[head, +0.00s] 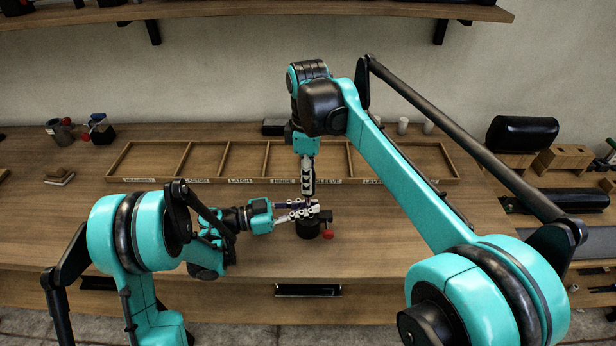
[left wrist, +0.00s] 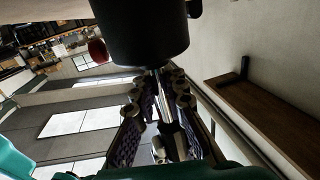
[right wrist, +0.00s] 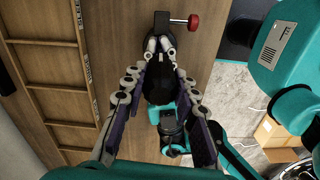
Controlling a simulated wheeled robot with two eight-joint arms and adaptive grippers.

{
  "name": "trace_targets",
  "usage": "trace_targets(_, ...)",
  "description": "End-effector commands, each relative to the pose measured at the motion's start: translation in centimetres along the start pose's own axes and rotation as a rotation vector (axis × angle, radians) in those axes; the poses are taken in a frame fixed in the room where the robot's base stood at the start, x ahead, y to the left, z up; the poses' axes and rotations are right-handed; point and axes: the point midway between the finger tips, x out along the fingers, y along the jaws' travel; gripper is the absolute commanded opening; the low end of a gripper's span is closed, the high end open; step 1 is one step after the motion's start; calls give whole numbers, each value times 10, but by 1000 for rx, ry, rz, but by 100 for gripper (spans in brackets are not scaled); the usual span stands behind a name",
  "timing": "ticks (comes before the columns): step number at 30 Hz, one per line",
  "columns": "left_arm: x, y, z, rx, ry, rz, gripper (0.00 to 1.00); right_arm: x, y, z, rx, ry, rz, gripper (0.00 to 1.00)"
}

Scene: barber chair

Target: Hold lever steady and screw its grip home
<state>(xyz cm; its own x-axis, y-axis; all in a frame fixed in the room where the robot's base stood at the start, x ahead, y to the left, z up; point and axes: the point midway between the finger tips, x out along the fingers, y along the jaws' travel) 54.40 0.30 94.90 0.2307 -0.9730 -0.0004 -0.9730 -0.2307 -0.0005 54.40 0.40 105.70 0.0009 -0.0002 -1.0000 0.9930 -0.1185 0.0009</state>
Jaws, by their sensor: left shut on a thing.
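My left gripper (head: 311,208) reaches in from the left just above a round black fixture (head: 308,229) with a red knob (head: 327,235). In the left wrist view it is shut around a thin metallic lever rod (left wrist: 165,103) beside the fixture (left wrist: 140,32). My right gripper (head: 307,193) points straight down over the left fingertips. In the right wrist view a black piece (right wrist: 157,86), which looks like the grip, lies between its fingers; I cannot tell whether they press on it. The joint between grip and lever is hidden.
A wooden tray (head: 222,180) with labelled compartments lies behind the fixture. Small cups and a jar (head: 101,130) stand at the back left. Black cushions and wooden blocks (head: 563,158) are at the right.

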Motion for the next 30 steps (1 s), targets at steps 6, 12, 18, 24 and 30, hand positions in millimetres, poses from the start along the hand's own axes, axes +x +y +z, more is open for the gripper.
trace_targets(6, 0, 0, 0, 0, 0, 1, 0, 0, 0, 0, 16, 0, 1, 0)
trace_targets(12, 0, 0, 0, 0, 0, 1, 0, 0, 0, 0, 89, 0, 1, 0)
trace_targets(18, 0, 0, 0, 0, 1, 1, 0, 0, 1, 0, 234, 0, 1, 0)
trace_targets(24, 0, 0, 0, 0, 1, 1, 0, 0, 1, 0, 422, 0, 1, 0)
trace_targets(30, 0, 1, 0, 0, 1, 1, 0, 0, 1, 0, 612, 0, 2, 0)
